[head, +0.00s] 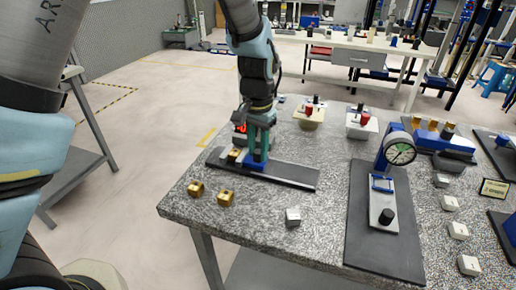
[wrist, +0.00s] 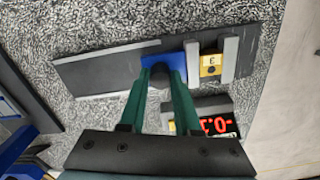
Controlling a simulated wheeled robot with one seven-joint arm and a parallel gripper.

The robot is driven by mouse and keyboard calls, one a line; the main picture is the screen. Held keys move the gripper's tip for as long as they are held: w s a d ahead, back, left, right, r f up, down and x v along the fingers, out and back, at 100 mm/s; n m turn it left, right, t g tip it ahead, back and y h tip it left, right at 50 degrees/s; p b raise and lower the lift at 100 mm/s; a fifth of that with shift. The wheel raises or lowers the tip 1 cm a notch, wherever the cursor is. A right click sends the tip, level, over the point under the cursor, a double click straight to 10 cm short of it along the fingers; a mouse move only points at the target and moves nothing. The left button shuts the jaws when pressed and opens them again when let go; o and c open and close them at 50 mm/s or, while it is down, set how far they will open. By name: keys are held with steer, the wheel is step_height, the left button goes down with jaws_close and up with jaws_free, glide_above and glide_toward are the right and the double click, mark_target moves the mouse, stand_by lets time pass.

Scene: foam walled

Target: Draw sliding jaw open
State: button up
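The sliding jaw is a blue block (wrist: 153,62) with a dark round knob (wrist: 160,79) and a grey jaw plate (wrist: 192,63) on its right in the wrist view. It sits on a long dark base (head: 290,174) on the granite table. A brass block marked 3 (wrist: 210,65) stands between that plate and a grey end plate (wrist: 229,60); I cannot tell if both touch it. My gripper (wrist: 160,86) reaches down over the blue block (head: 256,164), its green fingers on both sides of the knob and seemingly shut on it. The fingers partly hide the knob.
A red digital readout (wrist: 219,127) stands beside the base. Two brass blocks (head: 196,188) (head: 226,198) and a grey block (head: 293,217) lie in front. A dial gauge stand (head: 399,150) is to the right. The dark base is bare to the right of the jaw in the head view.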

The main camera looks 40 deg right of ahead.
jaws_close()
stand_by(1.1)
